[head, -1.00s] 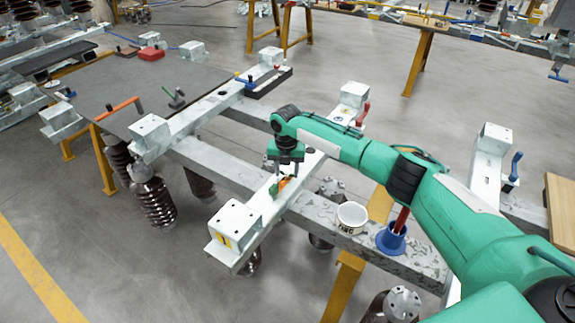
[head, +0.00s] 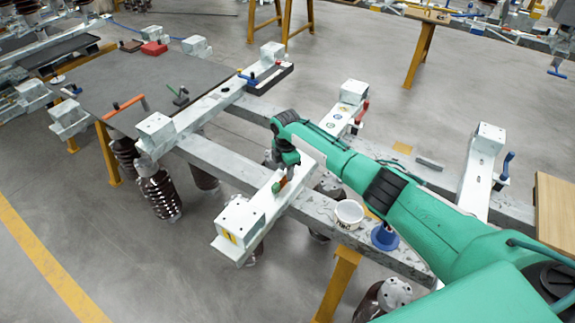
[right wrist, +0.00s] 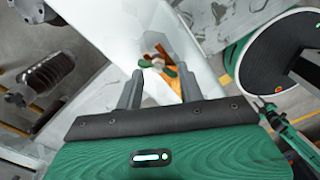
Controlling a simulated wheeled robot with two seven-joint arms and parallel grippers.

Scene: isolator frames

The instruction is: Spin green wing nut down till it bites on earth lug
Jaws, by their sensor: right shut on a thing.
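The green wing nut (right wrist: 171,71) shows in the right wrist view, its wings on either side of a pale stud. In the head view it is a small green spot (head: 276,187) on the white channel beam. An orange-copper piece (right wrist: 160,50), perhaps the earth lug, lies around and under it; the contact between them is too small to judge. My right gripper (right wrist: 160,78) is shut on the wing nut, its two grey fingers on either side. In the head view my right gripper (head: 284,176) points down over the beam and partly hides the nut. My left gripper is not in view.
The white beam (head: 262,207) ends in a block (head: 241,217) at front left. A white ring-shaped tub (head: 349,213) and a blue holder (head: 385,237) stand on the grey rail to the right, near my arm. A grey table (head: 90,90) with tools is at left.

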